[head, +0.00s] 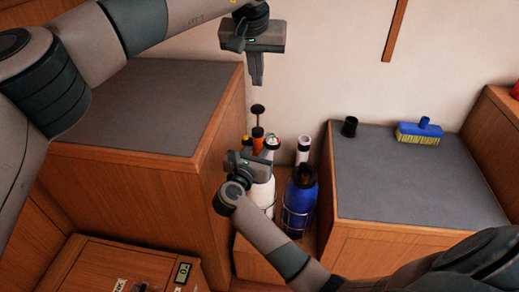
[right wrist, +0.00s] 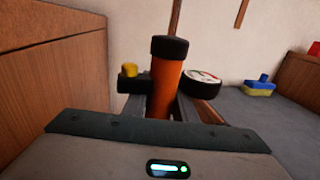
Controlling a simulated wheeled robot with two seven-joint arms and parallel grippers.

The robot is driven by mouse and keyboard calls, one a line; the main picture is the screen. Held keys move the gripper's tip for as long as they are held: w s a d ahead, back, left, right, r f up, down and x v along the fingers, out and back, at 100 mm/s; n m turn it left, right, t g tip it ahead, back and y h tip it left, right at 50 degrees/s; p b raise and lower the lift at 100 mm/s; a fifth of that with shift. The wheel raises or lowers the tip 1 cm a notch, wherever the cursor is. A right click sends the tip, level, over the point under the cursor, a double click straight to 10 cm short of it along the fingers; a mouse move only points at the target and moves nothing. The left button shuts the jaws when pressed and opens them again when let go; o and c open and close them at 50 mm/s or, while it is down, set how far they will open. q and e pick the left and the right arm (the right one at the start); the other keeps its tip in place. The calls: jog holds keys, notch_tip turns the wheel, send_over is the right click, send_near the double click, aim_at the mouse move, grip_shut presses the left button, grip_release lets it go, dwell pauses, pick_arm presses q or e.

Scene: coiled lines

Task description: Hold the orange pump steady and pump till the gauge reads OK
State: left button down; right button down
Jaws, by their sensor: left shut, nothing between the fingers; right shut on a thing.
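The orange pump (head: 258,143) stands upright between the two cabinets, with a black handle (head: 257,109) on a thin rod above it. In the right wrist view its orange barrel (right wrist: 165,88) has a black top, and a round gauge (right wrist: 203,78) with a white face sits beside it; the reading is not legible. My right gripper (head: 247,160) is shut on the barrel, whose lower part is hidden. Its fingers show on both sides of the barrel in the right wrist view (right wrist: 163,110). My left gripper (head: 257,82) is shut and empty, pointing down above the handle, apart from it.
A white bottle (head: 262,193) and a blue bottle (head: 301,200) stand close by in the gap, with a white tube (head: 303,148) behind. A black cup (head: 350,126) and a blue-yellow brush (head: 420,131) lie on the right cabinet. The left cabinet top (head: 135,105) is bare.

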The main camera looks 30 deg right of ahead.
dwell(0.3)
jog(key=c, duration=1.4)
grip_release()
jog(key=shift+o, duration=0.2)
jog(key=v, duration=1.2)
jog(key=shift+f, duration=0.1)
